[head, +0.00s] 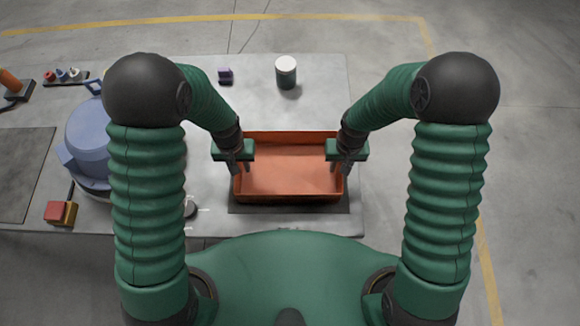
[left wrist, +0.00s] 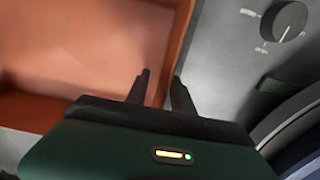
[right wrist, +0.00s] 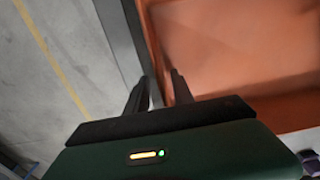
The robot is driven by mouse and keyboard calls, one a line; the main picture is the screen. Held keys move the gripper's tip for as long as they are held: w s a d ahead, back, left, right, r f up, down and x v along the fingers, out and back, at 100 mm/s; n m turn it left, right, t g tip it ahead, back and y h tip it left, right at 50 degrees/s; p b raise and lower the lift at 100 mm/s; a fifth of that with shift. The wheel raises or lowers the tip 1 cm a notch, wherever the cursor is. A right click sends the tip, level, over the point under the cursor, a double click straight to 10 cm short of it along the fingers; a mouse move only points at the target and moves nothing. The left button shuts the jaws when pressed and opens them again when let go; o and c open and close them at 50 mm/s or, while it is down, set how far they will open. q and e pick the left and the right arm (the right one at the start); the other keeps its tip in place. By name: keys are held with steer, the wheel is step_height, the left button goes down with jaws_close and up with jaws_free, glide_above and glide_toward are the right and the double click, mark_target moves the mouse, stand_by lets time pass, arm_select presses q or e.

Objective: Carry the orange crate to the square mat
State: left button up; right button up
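The orange crate (head: 290,170) is empty and level in front of me, over a dark mat (head: 290,208) whose near strip shows. I cannot tell whether it touches that mat. A larger dark square mat (head: 22,175) lies on the table at far left, cut by the picture edge. My left gripper (head: 240,165) is at the crate's left wall; in the left wrist view (left wrist: 160,82) its fingers sit close together on either side of that wall. My right gripper (head: 340,165) straddles the right wall likewise, its fingers close together in the right wrist view (right wrist: 160,82).
A blue rounded device (head: 90,140) stands between the crate and the left mat, with a red and yellow block (head: 61,212) in front. A dark knob (left wrist: 290,20) is beside the crate. A white-lidded canister (head: 286,72) and a purple item (head: 225,75) stand behind.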

arm_select(q)
steer(key=shift+a, duration=0.15)
steer(key=shift+c, duration=0.9)
arm_select(e)
steer(key=shift+a, duration=0.15)
steer(key=shift+c, duration=0.9)
arm_select(q)
steer(key=shift+a, duration=0.15)
jaws_close()
arm_select(e)
steer(key=shift+a, duration=0.15)
jaws_close()
